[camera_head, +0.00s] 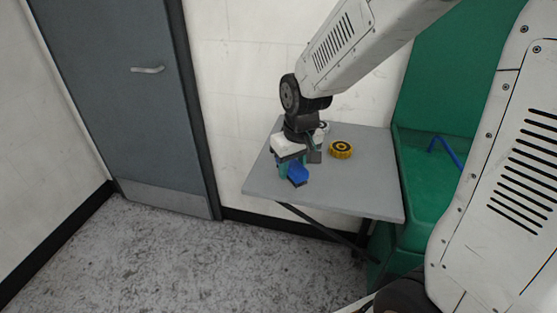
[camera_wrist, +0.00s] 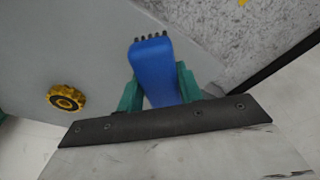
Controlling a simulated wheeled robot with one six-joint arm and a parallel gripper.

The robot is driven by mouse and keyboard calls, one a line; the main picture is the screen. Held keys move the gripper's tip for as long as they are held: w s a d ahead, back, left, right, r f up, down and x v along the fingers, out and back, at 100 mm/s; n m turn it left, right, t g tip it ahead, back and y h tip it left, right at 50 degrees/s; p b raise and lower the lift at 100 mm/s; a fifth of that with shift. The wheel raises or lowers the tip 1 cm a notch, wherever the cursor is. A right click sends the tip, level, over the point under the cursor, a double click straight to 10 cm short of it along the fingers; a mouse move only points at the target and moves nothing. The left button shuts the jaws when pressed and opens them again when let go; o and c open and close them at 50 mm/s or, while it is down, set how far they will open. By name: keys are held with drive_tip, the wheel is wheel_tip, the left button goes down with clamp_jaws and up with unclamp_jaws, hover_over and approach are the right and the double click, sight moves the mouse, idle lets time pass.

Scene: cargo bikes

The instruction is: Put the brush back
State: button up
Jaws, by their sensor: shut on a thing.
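My gripper (camera_head: 291,170) is over the left part of the grey table (camera_head: 360,193). Its green fingers are shut on a blue brush (camera_head: 299,177). In the wrist view the brush (camera_wrist: 152,70) sits between the two fingers, with its short dark bristles pointing away from my gripper. Whether the brush touches the tabletop or hangs just above it, I cannot tell. Part of the brush is hidden by the fingers.
A yellow and black round thing (camera_head: 341,149) lies on the table, right of my gripper. A small whitish thing (camera_head: 323,127) is partly hidden behind the wrist. A green container (camera_head: 429,180) holding something blue stands right of the table. A grey door (camera_head: 125,100) is at left; open floor lies in front.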

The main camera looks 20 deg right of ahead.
drive_tip(key=w, duration=0.8)
drive_tip(key=shift+a+f, duration=0.1)
drive_tip(key=shift+f, duration=0.3)
drive_tip(key=shift+w+f, duration=0.1)
drive_tip(key=shift+f, duration=1.65)
drive_tip(key=shift+f, duration=0.1)
drive_tip(key=o, duration=1)
drive_tip(key=shift+o, duration=0.2)
